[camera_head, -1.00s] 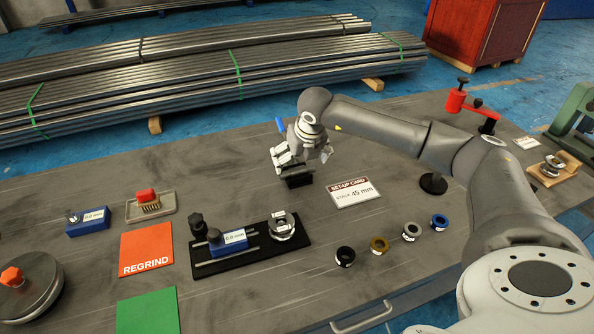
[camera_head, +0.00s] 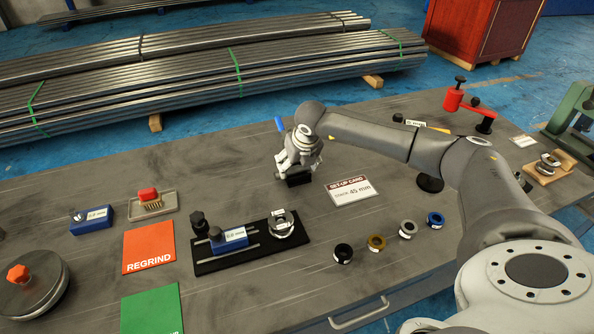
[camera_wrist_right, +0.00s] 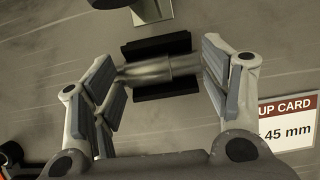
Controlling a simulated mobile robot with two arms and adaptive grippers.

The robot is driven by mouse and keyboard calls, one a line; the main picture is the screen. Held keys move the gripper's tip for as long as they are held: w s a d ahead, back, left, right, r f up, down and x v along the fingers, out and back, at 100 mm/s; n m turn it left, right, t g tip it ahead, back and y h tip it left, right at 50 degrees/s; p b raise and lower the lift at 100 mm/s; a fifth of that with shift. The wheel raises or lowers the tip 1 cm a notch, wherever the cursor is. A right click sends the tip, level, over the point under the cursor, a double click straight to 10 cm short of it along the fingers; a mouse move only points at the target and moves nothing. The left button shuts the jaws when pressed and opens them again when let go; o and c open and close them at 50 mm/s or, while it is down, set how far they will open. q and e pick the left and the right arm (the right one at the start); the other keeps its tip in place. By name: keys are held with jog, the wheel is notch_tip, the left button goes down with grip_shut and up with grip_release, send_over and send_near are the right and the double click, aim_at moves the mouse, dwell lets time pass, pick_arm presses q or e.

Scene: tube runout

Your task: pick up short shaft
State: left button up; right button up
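The short shaft (camera_wrist_right: 160,70), a bright stepped metal cylinder, lies level in a black rest (camera_wrist_right: 157,46) in the right wrist view. My right gripper (camera_wrist_right: 163,72) is over it, fingers wide apart, one at each end of the shaft. Any gap between the finger pads and the shaft ends is too small to judge. In the head view my right gripper (camera_head: 296,167) is low over the same black rest (camera_head: 298,180) and hides the shaft. My left gripper is not in view.
The set-up card (camera_head: 352,191) lies right of the rest. Several coloured rings, such as the black ring (camera_head: 343,253), lie in front. A black gauge base (camera_head: 208,266) stands at left, near the orange REGRIND mat (camera_head: 149,246). Bare table lies left of the gripper.

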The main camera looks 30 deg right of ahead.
jog(key=shift+s+a+f, duration=0.1)
jog(key=shift+s+f, duration=0.1)
jog(key=shift+f, duration=0.15)
jog(key=c, duration=0.3)
jog(key=shift+c, duration=0.2)
